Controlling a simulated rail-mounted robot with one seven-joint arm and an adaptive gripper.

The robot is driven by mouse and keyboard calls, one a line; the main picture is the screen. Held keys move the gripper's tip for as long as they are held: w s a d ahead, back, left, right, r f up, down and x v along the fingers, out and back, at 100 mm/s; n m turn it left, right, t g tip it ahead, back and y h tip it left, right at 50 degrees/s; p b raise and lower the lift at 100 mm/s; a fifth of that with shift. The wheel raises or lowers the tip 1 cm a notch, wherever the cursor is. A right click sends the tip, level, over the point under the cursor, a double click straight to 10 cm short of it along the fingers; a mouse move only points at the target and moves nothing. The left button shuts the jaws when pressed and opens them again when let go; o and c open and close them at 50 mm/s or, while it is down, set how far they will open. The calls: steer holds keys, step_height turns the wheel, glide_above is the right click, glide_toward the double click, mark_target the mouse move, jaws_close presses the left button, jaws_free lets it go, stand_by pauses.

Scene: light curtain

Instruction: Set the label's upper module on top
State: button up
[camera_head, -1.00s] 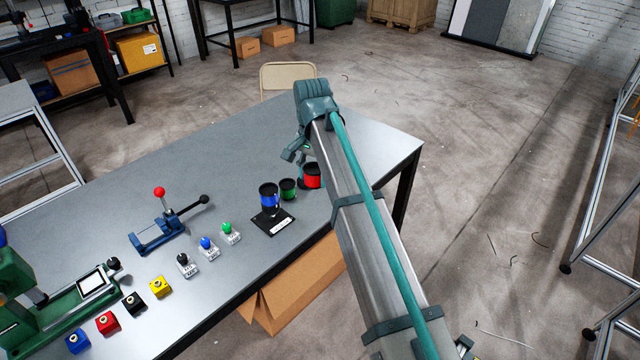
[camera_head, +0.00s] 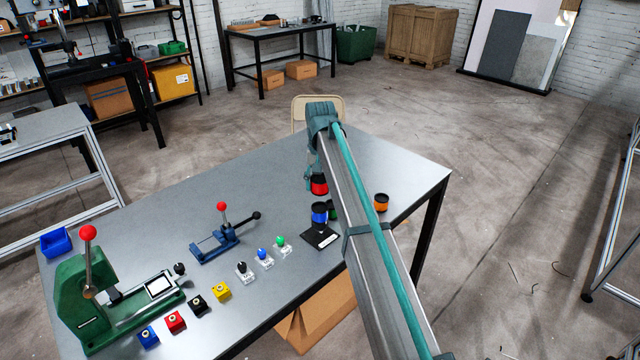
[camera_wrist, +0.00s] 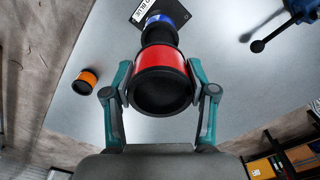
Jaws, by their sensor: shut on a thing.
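My gripper (camera_wrist: 159,93) is shut on the red module (camera_wrist: 158,70), a black-rimmed cylinder, with one finger on each side in the wrist view. In the head view the red module (camera_head: 319,186) shows under my wrist, just behind the blue module (camera_head: 320,213); its height above the table is hard to tell. The blue module stands upright on a black base plate with a white label (camera_head: 327,239). The label (camera_wrist: 143,10) is cut off in the wrist view, its lettering too small to read surely. A green module (camera_head: 333,209) is mostly hidden by my arm.
An orange module (camera_head: 381,203) stands apart on the table (camera_head: 420,175), right of my arm. Knobbed switches, coloured button boxes, a blue toggle clamp (camera_head: 218,243) and a green press (camera_head: 85,305) occupy the left side. The table's far middle is clear.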

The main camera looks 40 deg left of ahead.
steer(key=shift+f+b, duration=1.2)
steer(key=shift+f, duration=1.35)
steer(key=shift+r, duration=0.15)
steer(key=shift+m, duration=0.3)
steer(key=shift+f+p, duration=0.4)
steer(key=shift+f, duration=0.25)
stand_by(0.4)
